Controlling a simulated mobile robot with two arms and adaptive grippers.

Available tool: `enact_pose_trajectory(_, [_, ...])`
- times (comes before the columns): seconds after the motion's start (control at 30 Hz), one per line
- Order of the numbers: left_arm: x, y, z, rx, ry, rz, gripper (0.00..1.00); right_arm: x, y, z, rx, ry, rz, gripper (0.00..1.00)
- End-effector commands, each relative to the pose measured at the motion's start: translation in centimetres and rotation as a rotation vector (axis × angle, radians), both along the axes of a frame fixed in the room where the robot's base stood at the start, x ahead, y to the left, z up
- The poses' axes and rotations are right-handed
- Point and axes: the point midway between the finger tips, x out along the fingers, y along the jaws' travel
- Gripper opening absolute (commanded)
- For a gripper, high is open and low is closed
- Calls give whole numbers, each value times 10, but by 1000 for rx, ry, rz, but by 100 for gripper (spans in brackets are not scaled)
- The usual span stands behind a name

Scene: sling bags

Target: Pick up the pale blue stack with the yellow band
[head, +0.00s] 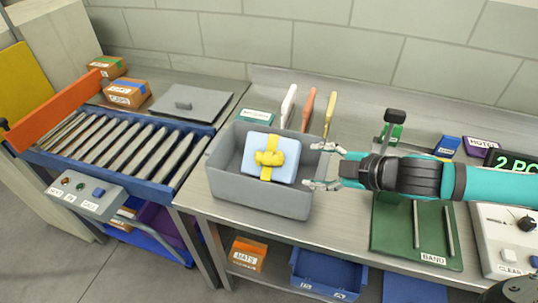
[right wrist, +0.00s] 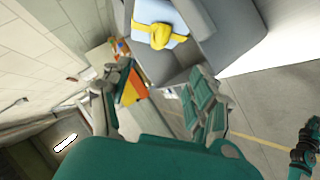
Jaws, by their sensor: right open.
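The pale blue stack with the yellow band (head: 285,163) lies in a grey open bin (head: 262,196) on the bench. The yellow band crosses it and has a bunched knot on top. The stack also shows in the right wrist view (right wrist: 172,20), at the top, inside the bin. My right gripper (head: 318,166) is open and empty at the bin's right side, its fingers pointing left toward the stack and apart from it. In the right wrist view its fingers (right wrist: 160,95) are spread wide with nothing between them. My left gripper is not in view.
A roller conveyor (head: 115,150) with an orange bar (head: 55,105) stands at the left. Upright white, red and yellow tools (head: 309,108) stand behind the bin. A green board marked BAND (head: 392,230) with posts lies right of the bin, below my right arm.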

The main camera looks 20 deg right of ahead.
Motion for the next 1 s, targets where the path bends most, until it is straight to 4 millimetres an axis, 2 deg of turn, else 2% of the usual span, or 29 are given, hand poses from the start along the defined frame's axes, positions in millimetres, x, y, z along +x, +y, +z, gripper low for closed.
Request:
enact_pose_trajectory(0.17, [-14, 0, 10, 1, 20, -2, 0, 29, 19, -17, 5, -2, 2, 60])
enact_pose_trajectory(0.4, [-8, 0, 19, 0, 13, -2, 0, 64, 39, -42, 2, 0, 1, 60])
enact_pose_trajectory(0.67, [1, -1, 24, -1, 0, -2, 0, 79, 47, -53, 0, 0, 0, 60])
enact_pose_trajectory(0.83, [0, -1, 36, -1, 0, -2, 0, 96, 61, -64, 1, 0, 0, 60])
enact_pose_trajectory(1.0, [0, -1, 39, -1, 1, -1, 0, 110, 69, -76, 0, 0, 0, 60])
